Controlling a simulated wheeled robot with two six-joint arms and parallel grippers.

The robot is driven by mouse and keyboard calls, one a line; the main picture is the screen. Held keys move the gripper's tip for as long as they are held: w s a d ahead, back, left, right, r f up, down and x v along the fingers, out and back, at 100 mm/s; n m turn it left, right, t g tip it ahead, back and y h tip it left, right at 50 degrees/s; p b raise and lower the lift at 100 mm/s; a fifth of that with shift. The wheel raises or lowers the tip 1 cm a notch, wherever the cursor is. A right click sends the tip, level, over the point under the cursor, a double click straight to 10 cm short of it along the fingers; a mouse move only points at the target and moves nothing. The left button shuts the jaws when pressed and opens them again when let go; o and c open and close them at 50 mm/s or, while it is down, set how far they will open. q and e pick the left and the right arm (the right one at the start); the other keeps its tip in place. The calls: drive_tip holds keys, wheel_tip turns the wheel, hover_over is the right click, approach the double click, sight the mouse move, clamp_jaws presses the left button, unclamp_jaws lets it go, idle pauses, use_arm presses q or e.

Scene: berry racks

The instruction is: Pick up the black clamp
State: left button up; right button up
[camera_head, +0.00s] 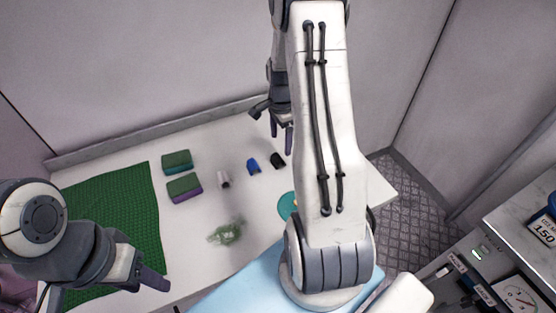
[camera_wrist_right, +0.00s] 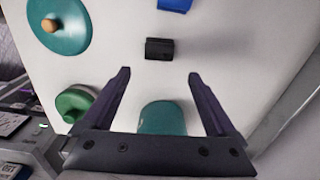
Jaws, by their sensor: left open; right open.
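The black clamp (camera_head: 278,160) lies on the white table, just right of a blue clamp (camera_head: 254,166). In the right wrist view the black clamp (camera_wrist_right: 159,49) lies ahead of my fingertips, roughly centred between their lines, with the blue clamp (camera_wrist_right: 175,4) cut off at the top edge. My right gripper (camera_head: 273,118) is open and empty, above the table's back part behind the black clamp. Its two fingers show apart in the wrist view (camera_wrist_right: 158,75). My left gripper (camera_head: 150,275) is at the lower left, over the table's front by the green mat; it is open.
A white clamp (camera_head: 224,180), two green and purple sponges (camera_head: 176,162) and a green mesh bundle (camera_head: 227,232) lie to the left. A teal disc with a knob (camera_wrist_right: 60,24), a green round piece (camera_wrist_right: 75,104) and a teal piece (camera_wrist_right: 162,118) show in the wrist view. A wall stands behind the table.

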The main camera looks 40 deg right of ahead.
sight(280, 157)
drive_tip(key=shift+s+a+f+p, duration=0.1)
drive_tip(key=shift+f+p, duration=0.25)
drive_tip(key=shift+f, duration=1.2)
drive_tip(key=shift+a+f+p, duration=0.1)
drive_tip(key=shift+f+p, duration=0.2)
drive_tip(key=shift+f, duration=1.25)
drive_tip(key=c, duration=1.4)
drive_tip(key=shift+r, duration=0.1)
